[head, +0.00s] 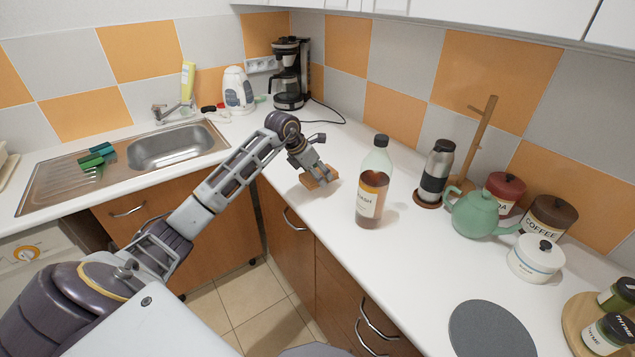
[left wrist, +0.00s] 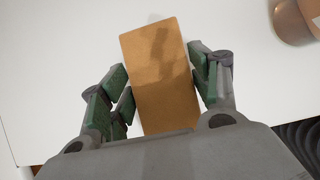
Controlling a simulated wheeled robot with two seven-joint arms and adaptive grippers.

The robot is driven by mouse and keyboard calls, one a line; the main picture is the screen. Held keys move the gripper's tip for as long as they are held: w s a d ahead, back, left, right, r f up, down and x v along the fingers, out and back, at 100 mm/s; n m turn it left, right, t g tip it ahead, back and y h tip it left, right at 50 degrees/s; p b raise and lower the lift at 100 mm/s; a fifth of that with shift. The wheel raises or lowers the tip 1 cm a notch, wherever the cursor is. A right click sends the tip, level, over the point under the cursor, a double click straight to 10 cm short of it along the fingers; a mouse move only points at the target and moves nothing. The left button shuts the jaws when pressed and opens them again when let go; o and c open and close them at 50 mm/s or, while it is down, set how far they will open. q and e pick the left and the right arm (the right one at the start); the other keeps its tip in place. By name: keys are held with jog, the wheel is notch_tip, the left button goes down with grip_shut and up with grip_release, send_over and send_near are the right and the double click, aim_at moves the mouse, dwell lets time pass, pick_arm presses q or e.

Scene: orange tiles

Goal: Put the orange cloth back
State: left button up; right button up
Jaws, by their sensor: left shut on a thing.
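The orange cloth (left wrist: 160,75) is a flat, folded-looking rectangle between the fingers of my left gripper (left wrist: 158,85) in the left wrist view. In the head view the cloth (head: 318,179) shows as a small orange-brown piece under my left gripper (head: 312,172), over the white counter near its front edge. My left gripper is shut on it. I cannot tell whether the cloth touches the counter. My right gripper is in neither view.
A bottle (head: 372,190) stands just right of my left gripper, with a steel flask (head: 436,170) and green teapot (head: 474,212) beyond. The sink (head: 175,147) and coffee maker (head: 290,75) are behind. The counter (head: 345,135) between coffee maker and bottle is mostly clear.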

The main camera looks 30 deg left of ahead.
pick_arm(q)
jog(key=shift+f, duration=1.85)
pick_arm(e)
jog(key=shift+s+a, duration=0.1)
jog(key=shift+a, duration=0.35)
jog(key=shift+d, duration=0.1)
pick_arm(q)
jog(key=shift+f, duration=0.1)
jog(key=o, duration=1)
